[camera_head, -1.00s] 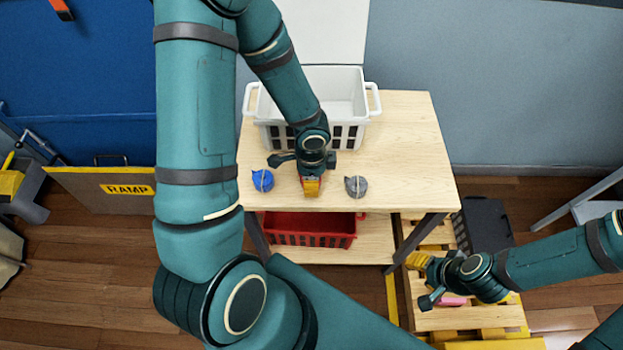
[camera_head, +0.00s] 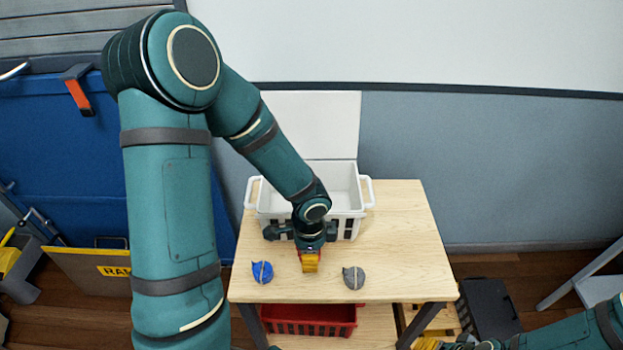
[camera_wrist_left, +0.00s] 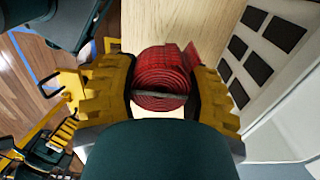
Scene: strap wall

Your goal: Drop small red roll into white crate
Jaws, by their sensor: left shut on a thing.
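The small red roll (camera_wrist_left: 160,80) sits between the yellow fingers of my left gripper (camera_wrist_left: 160,92) in the left wrist view. The gripper is shut on it. In the head view my left gripper (camera_head: 310,264) is over the wooden tabletop, in front of the white crate (camera_head: 352,228) and between a blue roll and a grey roll. The white crate stands at the back of the table with its top open. Its side also shows in the wrist view (camera_wrist_left: 285,85). My right gripper (camera_head: 430,343) is mostly cut off at the bottom edge.
The blue roll (camera_head: 262,272) and the grey roll (camera_head: 353,278) lie near the table's front edge. A red crate (camera_head: 310,320) is on the shelf below. The right side of the tabletop (camera_head: 410,235) is clear. A wall stands behind the table.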

